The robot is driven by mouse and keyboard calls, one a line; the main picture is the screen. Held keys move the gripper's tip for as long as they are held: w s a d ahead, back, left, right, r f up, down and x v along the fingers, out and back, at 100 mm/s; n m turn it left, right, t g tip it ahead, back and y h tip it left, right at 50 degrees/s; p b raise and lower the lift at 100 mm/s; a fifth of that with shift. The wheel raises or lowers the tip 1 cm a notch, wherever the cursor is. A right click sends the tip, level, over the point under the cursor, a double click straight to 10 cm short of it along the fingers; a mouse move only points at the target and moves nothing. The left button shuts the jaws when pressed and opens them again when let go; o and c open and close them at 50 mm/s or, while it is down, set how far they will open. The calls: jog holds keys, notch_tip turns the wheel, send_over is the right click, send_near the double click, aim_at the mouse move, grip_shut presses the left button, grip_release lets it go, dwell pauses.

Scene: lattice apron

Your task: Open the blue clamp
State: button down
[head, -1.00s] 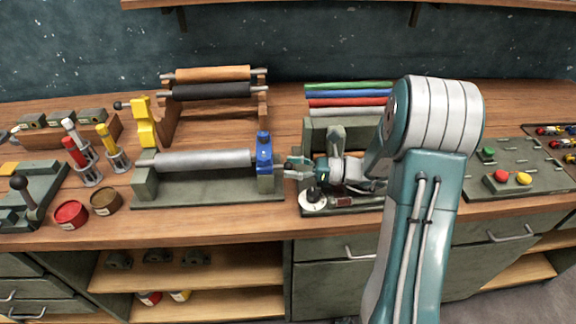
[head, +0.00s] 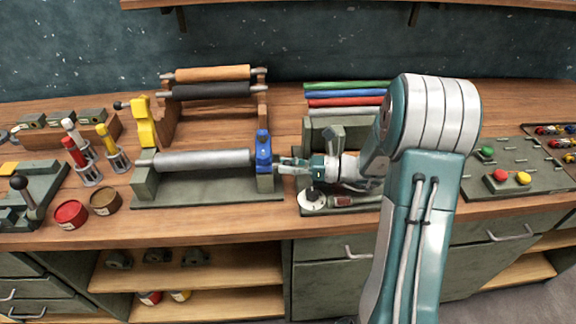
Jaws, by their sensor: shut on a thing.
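The blue clamp (head: 263,150) stands upright at the right end of the grey roller (head: 205,160), on the right post of a grey-green roller stand (head: 208,190). My gripper (head: 280,165) comes in level from the right and its fingertips meet the clamp's right side. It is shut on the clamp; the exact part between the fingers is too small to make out. The clamp looks closed over the roller's end.
Red and brown tins (head: 70,214) are at left. A grey-green fixture with a white disc (head: 312,201) sits below my arm.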

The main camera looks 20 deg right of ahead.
jog(key=r, duration=0.1)
jog(key=m, duration=0.1)
jog(key=r+m, duration=0.1)
jog(key=shift+w+r, duration=0.25)
jog(key=shift+r, duration=0.1)
jog(key=w+d+r+m+g, duration=0.1)
jog(key=w+r+m+g, duration=0.1)
jog(key=w+m, duration=0.4)
jog(key=w+d+r+m+g+h, duration=0.1)
jog(key=w+r+m+g, duration=0.1)
jog(key=w+r+m, duration=0.3)
jog(key=shift+w+d+r+m, duration=0.25)
jog(key=shift+w+m, duration=0.3)
jog(key=shift+m, duration=1.25)
jog(key=shift+c, duration=2.1)
grip_release()
jog(key=shift+r, duration=0.1)
